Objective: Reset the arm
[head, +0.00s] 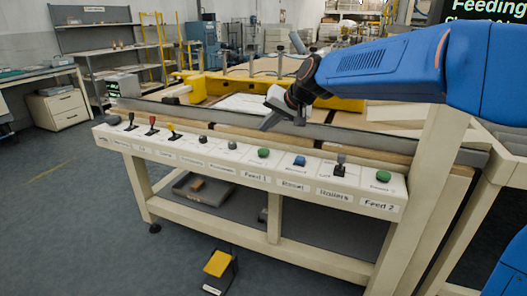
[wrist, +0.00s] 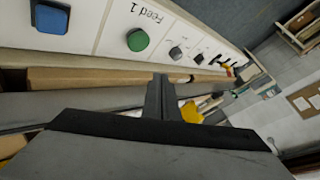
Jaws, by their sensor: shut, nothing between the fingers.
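My blue arm (head: 385,68) reaches in from the right in the head view. My gripper (head: 283,122) hangs above the back edge of the control panel (head: 222,160), apart from the buttons. Its fingers are together with nothing between them; they also show in the wrist view (wrist: 160,85). The panel carries a green Feed 1 button (head: 263,153), a blue Reset button (head: 299,161) and a green Feed 2 button (head: 383,176). The wrist view shows the Feed 1 button (wrist: 138,40) and the blue button (wrist: 50,15) at upper left.
Levers with black (head: 131,121), red (head: 152,125) and yellow (head: 171,131) knobs stand at the panel's left. A Rollers lever (head: 340,165) stands near its right end. A yellow pedal (head: 218,264) lies on the floor in front. Floor at left is clear.

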